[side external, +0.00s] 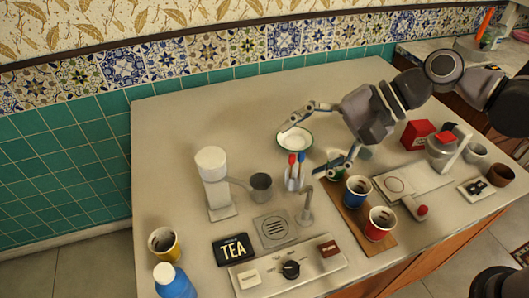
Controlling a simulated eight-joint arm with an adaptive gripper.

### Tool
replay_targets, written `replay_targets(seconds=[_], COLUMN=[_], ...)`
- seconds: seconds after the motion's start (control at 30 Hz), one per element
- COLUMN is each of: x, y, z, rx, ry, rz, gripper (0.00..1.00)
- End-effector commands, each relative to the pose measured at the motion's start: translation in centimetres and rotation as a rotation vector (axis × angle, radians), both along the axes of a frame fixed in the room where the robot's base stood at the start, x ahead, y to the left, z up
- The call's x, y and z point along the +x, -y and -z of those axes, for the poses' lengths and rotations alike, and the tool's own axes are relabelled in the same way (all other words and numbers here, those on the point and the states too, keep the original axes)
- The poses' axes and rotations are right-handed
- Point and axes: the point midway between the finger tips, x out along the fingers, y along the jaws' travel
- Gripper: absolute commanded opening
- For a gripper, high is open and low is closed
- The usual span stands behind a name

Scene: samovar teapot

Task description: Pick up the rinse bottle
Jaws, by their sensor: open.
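A blue bottle with a white cap (173,286) stands at the front left edge of the counter, partly cut off by the frame; no label shows whether it is the rinse bottle. My gripper (303,158) is open and empty, with its fingers spread over the back middle of the counter. It is far to the right of and behind the blue bottle. Below and between its fingertips are a white holder with red and blue tops (293,172) and a white dish with a green rim (294,139).
A yellow cup (164,243) stands beside the blue bottle. Blue (357,191) and red (379,223) cups stand on a wooden board. The counter's back left is clear.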

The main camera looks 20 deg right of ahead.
Motion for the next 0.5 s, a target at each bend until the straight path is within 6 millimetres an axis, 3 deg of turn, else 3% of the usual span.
replay_targets(seconds=[0.03, 0.1, 0.3, 0.43, 0.5], x=[-0.3, -1.0, -3.9, -6.3, -6.1], y=[-2.7, -6.0, -14.3, -18.7, -18.4], z=[0.1, 0.2, 0.6, 1.0, 3.1], rx=[0.069, 0.165, 0.362, 0.436, 0.439], ry=[-0.084, -0.22, -0.621, -0.882, -0.881], rz=[0.013, 0.041, 0.097, 0.122, 0.13], gripper=[0.8, 0.8, 0.8, 0.8, 0.8])
